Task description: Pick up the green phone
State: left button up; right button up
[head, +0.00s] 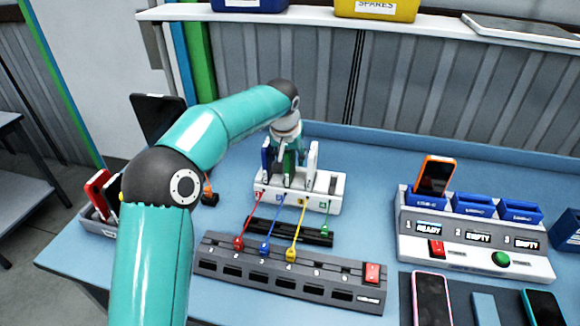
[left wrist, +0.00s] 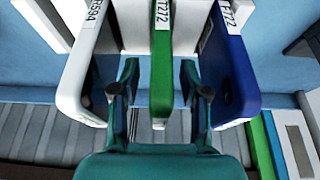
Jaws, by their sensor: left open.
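The green phone (left wrist: 161,60) stands on edge in the white charging rack (head: 327,204), between a white phone (left wrist: 84,62) and a blue phone (left wrist: 236,68). A label shows on its edge in the left wrist view. In the head view the green phone (head: 289,163) is partly hidden by my gripper. My left gripper (head: 286,152) is above the rack. In the left wrist view its open fingers (left wrist: 159,84) straddle the green phone, one on each side, with gaps visible. The fingers are close to the white and blue phones. My right gripper is not in view.
A station with blue holders (head: 473,240) holds an orange phone (head: 435,176) at right. Several phones lie on a dark mat at front right. A grey bin (head: 96,226) with phones stands left.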

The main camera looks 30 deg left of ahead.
pick_arm(q)
jog(key=shift+x, duration=0.9)
jog(key=shift+r, duration=0.1)
jog(key=shift+c, duration=0.4)
grip_shut()
jog(key=shift+w+r, duration=0.1)
jog(key=shift+r, duration=0.05)
